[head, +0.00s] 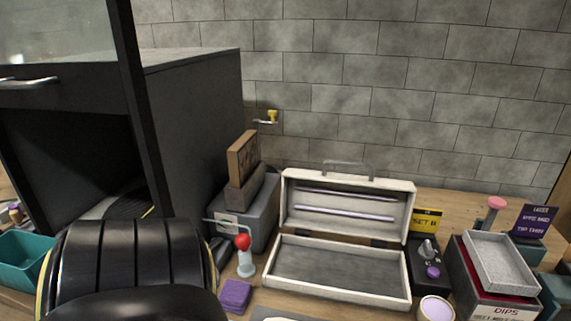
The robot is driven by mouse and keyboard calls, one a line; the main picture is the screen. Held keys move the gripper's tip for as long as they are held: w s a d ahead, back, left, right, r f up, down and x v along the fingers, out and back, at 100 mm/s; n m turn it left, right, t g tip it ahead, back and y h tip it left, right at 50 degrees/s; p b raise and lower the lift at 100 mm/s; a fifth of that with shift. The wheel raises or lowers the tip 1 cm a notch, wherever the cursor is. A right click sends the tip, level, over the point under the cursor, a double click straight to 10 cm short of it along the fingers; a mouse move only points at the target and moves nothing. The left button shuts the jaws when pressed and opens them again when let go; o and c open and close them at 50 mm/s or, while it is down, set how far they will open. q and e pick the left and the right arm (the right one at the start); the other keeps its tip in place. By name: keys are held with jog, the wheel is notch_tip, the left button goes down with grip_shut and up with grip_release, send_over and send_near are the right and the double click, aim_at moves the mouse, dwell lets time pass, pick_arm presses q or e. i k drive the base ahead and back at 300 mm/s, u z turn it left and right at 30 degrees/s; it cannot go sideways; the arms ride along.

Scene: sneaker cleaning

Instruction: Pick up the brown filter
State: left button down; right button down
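A brown rectangular block with a darker marked face (243,158) stands upright in a brownish-grey holder on top of a grey box (260,215), left of the middle in the head view. It is the only clearly brown item that fits the filter, but I cannot tell for certain that it is one. Nothing is touching it from above. Neither of my grippers shows in the head view. A large black rounded form fills the lower left and hides part of the table.
A red-knobbed lever (243,243) and purple block (235,295) are in front. A black cabinet (195,130) rises at left; a teal bin (22,258) and a grey tray (500,262) flank the scene.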

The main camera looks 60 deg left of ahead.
aim_at(243, 156)
jog(key=u, duration=2.35)
